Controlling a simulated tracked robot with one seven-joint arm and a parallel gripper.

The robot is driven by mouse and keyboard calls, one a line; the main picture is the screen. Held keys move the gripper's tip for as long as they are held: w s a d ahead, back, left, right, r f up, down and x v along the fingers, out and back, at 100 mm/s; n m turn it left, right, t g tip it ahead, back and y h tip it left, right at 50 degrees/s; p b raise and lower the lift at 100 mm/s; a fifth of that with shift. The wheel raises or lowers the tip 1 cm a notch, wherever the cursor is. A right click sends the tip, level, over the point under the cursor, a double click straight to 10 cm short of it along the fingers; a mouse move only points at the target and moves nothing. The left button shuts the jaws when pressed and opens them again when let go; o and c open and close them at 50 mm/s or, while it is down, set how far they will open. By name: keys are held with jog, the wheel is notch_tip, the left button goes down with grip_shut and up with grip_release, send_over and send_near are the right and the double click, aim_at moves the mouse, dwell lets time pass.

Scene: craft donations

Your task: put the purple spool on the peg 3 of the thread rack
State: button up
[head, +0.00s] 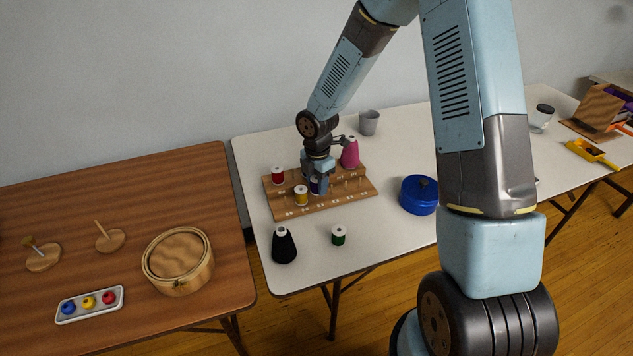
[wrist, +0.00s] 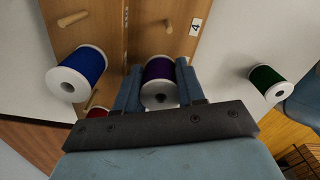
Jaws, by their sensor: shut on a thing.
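The purple spool (wrist: 160,70) sits between the two fingers of my gripper (wrist: 158,90) in the wrist view, its white end towards the camera. My gripper (head: 318,189) is shut on it, low over the wooden thread rack (head: 345,199) in the head view. Only a sliver of the purple spool (head: 313,187) shows there. The rack has upright pegs and small white number labels; a label 4 (wrist: 196,25) shows beside a bare peg (wrist: 169,26) in the wrist view. Peg 3 cannot be picked out. Whether the spool's lower end touches a peg is hidden.
On the rack stand a red spool (head: 277,175) and a yellow spool (head: 301,195). A blue spool (wrist: 78,73) is near my gripper. A green spool (head: 338,235), black cone (head: 285,247), magenta cone (head: 350,154) and blue pot (head: 419,196) are around the rack.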

jog(key=shift+f, duration=0.85)
jog(key=o, duration=1.1)
jog(key=shift+r, duration=0.1)
